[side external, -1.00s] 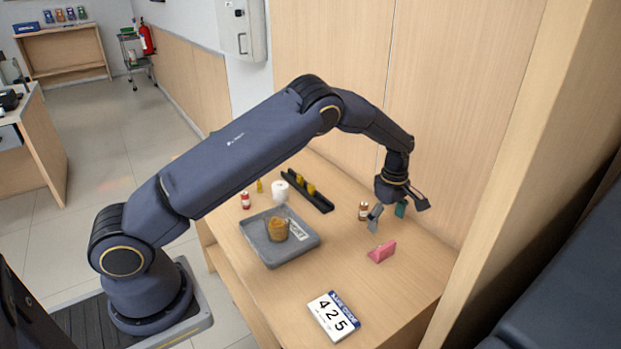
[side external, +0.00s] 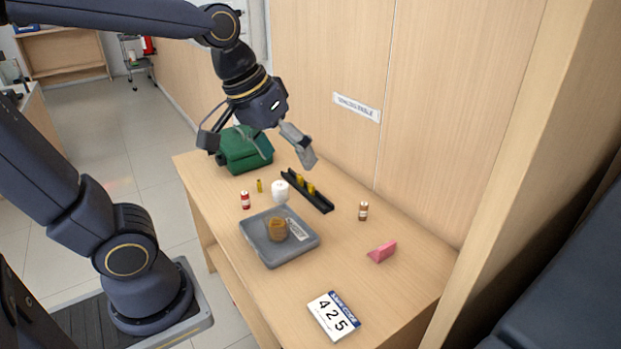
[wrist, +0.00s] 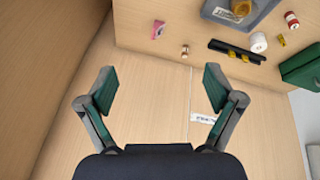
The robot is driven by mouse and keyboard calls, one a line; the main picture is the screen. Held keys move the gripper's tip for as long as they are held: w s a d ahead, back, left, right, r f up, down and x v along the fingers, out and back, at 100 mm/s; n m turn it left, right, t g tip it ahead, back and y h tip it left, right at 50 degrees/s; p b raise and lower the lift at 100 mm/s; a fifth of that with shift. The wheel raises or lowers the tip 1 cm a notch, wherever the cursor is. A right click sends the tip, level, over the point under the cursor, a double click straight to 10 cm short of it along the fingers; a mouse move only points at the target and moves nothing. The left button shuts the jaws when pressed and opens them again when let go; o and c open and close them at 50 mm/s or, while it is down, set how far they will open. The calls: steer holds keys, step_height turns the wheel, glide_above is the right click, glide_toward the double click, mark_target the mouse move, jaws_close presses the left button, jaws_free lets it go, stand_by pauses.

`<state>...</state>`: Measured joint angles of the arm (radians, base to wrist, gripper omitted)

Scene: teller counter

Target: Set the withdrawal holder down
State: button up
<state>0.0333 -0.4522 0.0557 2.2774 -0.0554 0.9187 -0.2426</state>
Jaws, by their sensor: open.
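A small pink wedge-shaped holder (side external: 382,252) stands alone on the counter near its right end. I take it for the withdrawal holder, though no lettering on it is readable. It also shows in the wrist view as a pink piece (wrist: 158,29) near the top. My gripper (side external: 258,150) is raised above the far left part of the counter, well away from the pink holder. In the wrist view my gripper (wrist: 160,85) has its green-padded fingers wide apart, with nothing between them.
A grey tray (side external: 258,246) holds a brown round item. A black rail (side external: 320,203) carries yellow pieces. A white roll (side external: 280,190), red bottle (side external: 245,201), brown bottle (side external: 363,211), green bag (side external: 235,157) and number card (side external: 333,316) stand around. A wooden wall (side external: 330,60) closes the back.

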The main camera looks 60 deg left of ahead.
steer(key=s+f+m+t, duration=0.1)
steer(key=s+m, duration=0.2)
steer(key=s, duration=0.3)
steer(key=shift+s+a+f+y, duration=0.15)
steer(key=shift+a+f+y, duration=0.05)
steer(key=shift+f+y, duration=0.2)
